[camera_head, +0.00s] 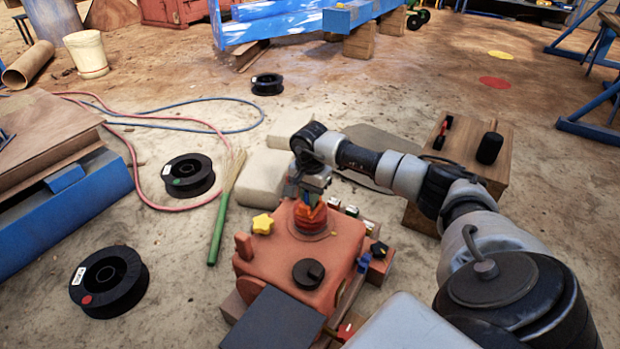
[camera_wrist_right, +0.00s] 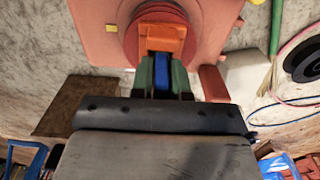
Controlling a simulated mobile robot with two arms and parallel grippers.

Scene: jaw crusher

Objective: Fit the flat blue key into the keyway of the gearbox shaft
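The red-orange gearbox (camera_head: 285,250) stands low on the floor in front of me. Its orange shaft (camera_head: 309,217) rises from a round collar on top, and the shaft (camera_wrist_right: 162,38) also shows in the right wrist view. My right gripper (camera_head: 307,196) is right at the shaft. In the right wrist view its green fingers are shut on the flat blue key (camera_wrist_right: 162,72), one on each side. The key's far end meets the orange shaft; I cannot tell whether it is inside the keyway, which is hidden. My left gripper is not in view.
A yellow star knob (camera_head: 262,224) and a black round cap (camera_head: 308,273) sit on the gearbox. A wooden box (camera_head: 467,150) with tools stands to the right. Black spools (camera_head: 109,282), a green broom (camera_head: 218,232) and hoses lie on the floor to the left.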

